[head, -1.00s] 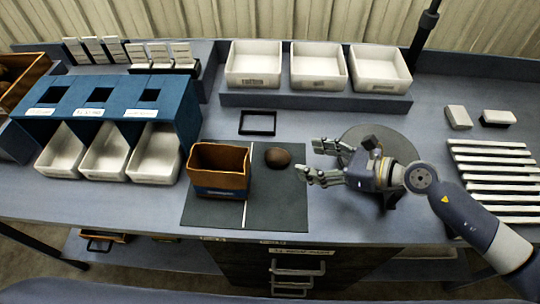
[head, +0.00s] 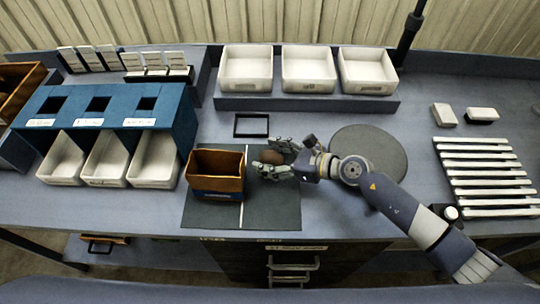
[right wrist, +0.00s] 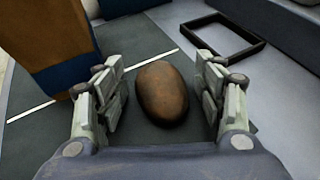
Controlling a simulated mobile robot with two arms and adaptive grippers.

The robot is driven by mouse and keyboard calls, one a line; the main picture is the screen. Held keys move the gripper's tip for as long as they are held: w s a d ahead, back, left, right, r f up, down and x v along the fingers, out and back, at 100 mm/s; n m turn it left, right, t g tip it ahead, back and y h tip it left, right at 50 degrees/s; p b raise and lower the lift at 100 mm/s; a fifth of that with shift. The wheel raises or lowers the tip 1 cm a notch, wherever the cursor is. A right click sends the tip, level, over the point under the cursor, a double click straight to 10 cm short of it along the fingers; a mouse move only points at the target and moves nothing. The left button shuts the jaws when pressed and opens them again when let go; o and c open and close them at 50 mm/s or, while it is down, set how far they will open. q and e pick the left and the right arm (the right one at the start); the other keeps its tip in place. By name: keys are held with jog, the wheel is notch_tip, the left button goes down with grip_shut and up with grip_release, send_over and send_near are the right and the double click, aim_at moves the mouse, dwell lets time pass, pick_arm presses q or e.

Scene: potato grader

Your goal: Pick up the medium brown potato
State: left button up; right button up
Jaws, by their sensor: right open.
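The brown potato (head: 270,156) lies on the dark mat (head: 270,212), to the right of the white line. My right gripper (head: 270,158) is open, with its fingers on either side of the potato. In the right wrist view the potato (right wrist: 162,94) sits between the two fingers (right wrist: 162,100), with a gap visible on each side. It rests on the mat. My left gripper is not in view.
A brown and blue box (head: 217,174) stands close left of the potato. A thin black frame (head: 251,125) lies behind it. A grey round disc (head: 370,151) is to the right. White bins (head: 246,69) stand at the back, and a blue chute unit (head: 120,116) at left.

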jog(key=shift+c, duration=0.4)
jog(key=c, duration=1.1)
